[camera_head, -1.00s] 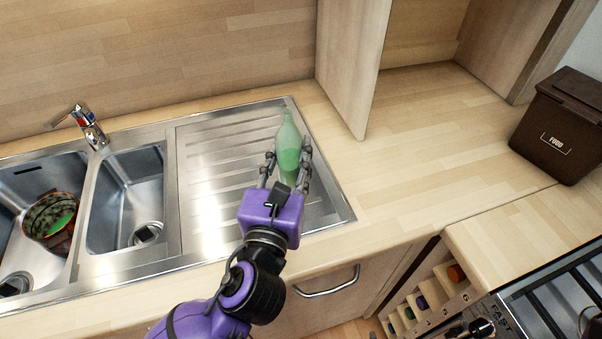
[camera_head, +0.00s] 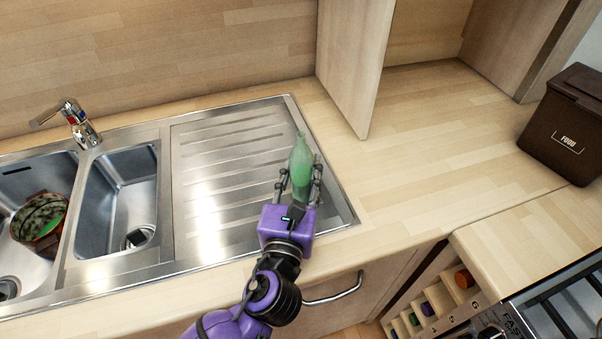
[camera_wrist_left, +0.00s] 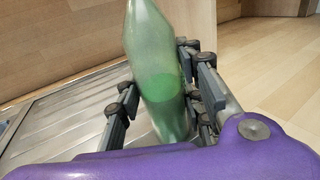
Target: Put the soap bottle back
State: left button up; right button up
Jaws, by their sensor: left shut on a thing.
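The soap bottle (camera_head: 301,165) is a translucent green bottle with a narrow neck. My left gripper (camera_head: 299,188) is shut on its lower part, with fingers on both sides, over the right end of the steel draining board. The bottle is close to upright in the head view. In the left wrist view the bottle (camera_wrist_left: 158,70) stands between the fingers of the gripper (camera_wrist_left: 165,105), tilted slightly, with green liquid inside and its top cut off. I cannot tell whether its base touches the board. My right gripper is not in view.
The draining board (camera_head: 215,150) adjoins two sink basins and a tap (camera_head: 78,125). A patterned pot (camera_head: 42,222) sits in the left basin. A wooden upright panel (camera_head: 350,60) stands behind. A brown food bin (camera_head: 566,130) is at the right. The counter (camera_head: 430,140) between is clear.

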pick_arm(q)
jog(key=o, duration=1.3)
jog(key=shift+f, duration=0.1)
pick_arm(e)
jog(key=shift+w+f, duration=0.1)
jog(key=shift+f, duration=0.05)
pick_arm(q)
jog(key=shift+r, duration=0.25)
jog(key=s, duration=0.3)
jog(key=s+a+b, duration=0.1)
jog(key=s, duration=0.3)
jog(key=s+a, duration=0.1)
jog(key=s, duration=0.3)
jog(key=shift+s+f, duration=0.2)
jog(key=shift+s+r+b, duration=0.1)
jog(key=shift+s+b, duration=0.1)
jog(key=shift+b, duration=0.1)
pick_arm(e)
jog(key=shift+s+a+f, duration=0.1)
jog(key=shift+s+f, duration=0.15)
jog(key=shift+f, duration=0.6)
